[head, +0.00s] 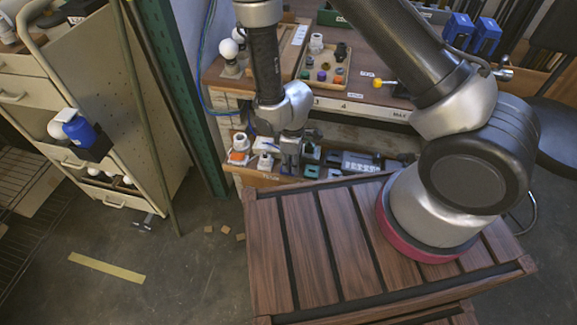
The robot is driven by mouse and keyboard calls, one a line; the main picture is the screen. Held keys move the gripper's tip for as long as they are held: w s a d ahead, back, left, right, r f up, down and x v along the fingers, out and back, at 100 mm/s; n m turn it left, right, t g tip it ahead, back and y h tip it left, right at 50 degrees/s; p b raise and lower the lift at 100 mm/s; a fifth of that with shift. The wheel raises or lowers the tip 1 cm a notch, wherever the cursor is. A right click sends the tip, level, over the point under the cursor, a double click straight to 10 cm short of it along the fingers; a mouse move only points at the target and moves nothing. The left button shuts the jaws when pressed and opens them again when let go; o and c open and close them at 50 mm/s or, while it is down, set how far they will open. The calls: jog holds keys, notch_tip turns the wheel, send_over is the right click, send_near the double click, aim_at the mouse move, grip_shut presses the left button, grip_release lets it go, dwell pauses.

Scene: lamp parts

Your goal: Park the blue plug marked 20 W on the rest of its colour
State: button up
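My gripper (290,170) points down at the low front shelf (262,181) of the bench. Its fingers are small and partly merge with the parts behind them, so I cannot tell whether they are open or hold anything. No 20 W marking is readable, so I cannot tell which piece is the blue plug. On the low shelf stand an orange-and-white part (238,155), a white part (265,161) and a teal block (311,155). I cannot make out a blue rest for certain.
A grey-blue block (360,162) with small markings lies right of my gripper on the shelf. White bulbs (229,48) stand at the bench's left. Two blue containers (485,37) stand at back right. A cart (90,100) stands left; the floor between is mostly open.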

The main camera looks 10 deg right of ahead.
jog(key=shift+o, duration=1.3)
jog(key=shift+r, duration=0.1)
notch_tip(320, 180, up, 12)
